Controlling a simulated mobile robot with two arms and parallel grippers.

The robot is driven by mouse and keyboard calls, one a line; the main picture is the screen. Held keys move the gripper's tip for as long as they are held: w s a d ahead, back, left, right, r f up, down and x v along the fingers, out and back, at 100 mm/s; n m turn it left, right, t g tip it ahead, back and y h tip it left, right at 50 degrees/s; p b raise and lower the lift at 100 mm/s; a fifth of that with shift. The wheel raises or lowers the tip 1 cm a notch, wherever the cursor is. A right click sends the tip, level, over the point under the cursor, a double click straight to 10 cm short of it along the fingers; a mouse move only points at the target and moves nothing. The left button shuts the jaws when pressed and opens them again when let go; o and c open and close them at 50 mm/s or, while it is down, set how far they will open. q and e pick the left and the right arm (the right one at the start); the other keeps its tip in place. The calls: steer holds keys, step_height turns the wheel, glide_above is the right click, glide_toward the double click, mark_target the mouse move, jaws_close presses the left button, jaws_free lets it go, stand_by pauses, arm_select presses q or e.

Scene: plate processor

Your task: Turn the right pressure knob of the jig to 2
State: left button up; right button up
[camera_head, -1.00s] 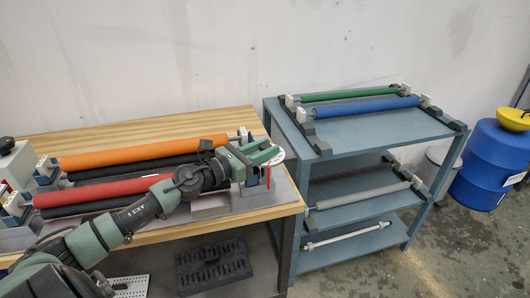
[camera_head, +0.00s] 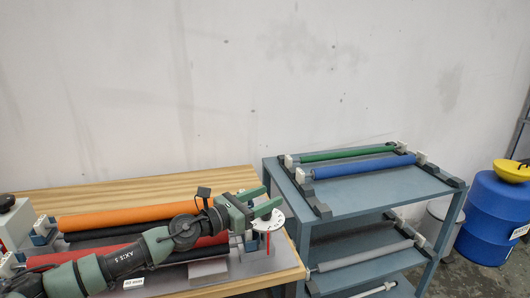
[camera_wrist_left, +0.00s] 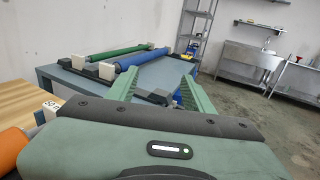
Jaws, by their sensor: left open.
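The jig (camera_head: 205,268) lies on the wooden table, with an orange roller (camera_head: 130,216) and a red roller (camera_head: 70,262) across it. At its right end a white round dial (camera_head: 279,219) with dark marks shows beside my left gripper. My left gripper (camera_head: 270,201) is open and empty above the jig's right end, its two green fingers pointing right. The dial is partly covered by the fingers, and the knob itself and its setting cannot be made out. In the left wrist view the open fingers (camera_wrist_left: 190,92) show with nothing between them. My right gripper is not in view.
A blue-grey shelf cart (camera_head: 350,192) stands right of the table, with a green roller (camera_head: 345,153) and a blue roller (camera_head: 362,167) on top. A blue barrel (camera_head: 490,220) stands further right. The wall is behind the table.

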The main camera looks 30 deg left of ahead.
arm_select(q)
step_height(320, 180, up, 15)
steer(key=p, duration=0.5)
